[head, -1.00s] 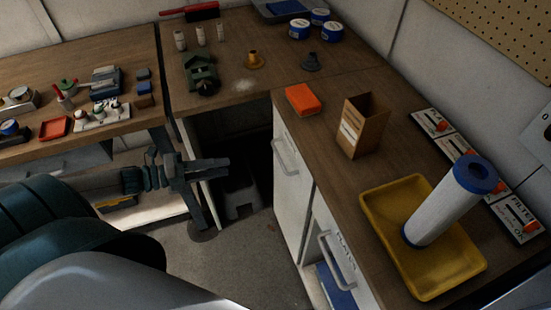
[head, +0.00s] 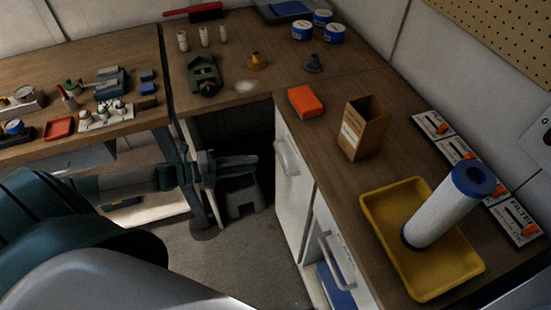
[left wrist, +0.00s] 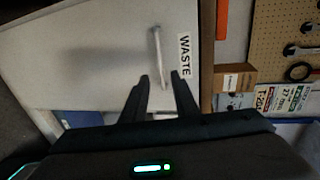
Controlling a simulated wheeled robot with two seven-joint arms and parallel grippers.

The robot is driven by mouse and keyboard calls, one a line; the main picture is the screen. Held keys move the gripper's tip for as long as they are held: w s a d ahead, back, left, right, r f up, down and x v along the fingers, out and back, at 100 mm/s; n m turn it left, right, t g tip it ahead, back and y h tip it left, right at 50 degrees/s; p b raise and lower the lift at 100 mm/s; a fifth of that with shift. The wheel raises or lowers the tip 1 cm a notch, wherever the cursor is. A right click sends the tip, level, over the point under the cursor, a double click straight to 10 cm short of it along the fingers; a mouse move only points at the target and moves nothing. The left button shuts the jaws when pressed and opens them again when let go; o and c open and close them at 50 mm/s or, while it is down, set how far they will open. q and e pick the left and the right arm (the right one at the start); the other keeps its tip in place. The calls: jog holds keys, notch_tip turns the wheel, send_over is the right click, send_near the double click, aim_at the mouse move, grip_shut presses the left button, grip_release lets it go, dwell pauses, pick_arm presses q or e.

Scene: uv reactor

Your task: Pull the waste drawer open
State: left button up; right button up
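The waste drawer has a white front (left wrist: 95,50) with a "WASTE" label (left wrist: 185,55) beside its bar handle (left wrist: 156,50) in the left wrist view. In the head view its front (head: 293,205) is at the far end of the right-hand cabinet, with the pale handle (head: 286,158) near the top. The drawer looks shut. My left gripper (head: 257,160) is just left of this handle in the head view. In the left wrist view its fingers (left wrist: 163,78) are spread, with the handle's lower end appearing between the tips. I see no grip on it. My right gripper is out of view.
A nearer cabinet front with another handle (head: 335,262) adjoins the drawer. Above are an orange block (head: 306,101), a cardboard box (head: 363,128) and a yellow tray (head: 377,205) holding a filter. A grey stool (head: 243,198) stands below the gripper. Floor beside the cabinet is clear.

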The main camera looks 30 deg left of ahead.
pick_arm(q)
jog(key=p+x, duration=0.2)
jog(key=x, duration=0.7)
jog(key=shift+w, duration=0.15)
jog(key=shift+d, duration=0.1)
grip_shut()
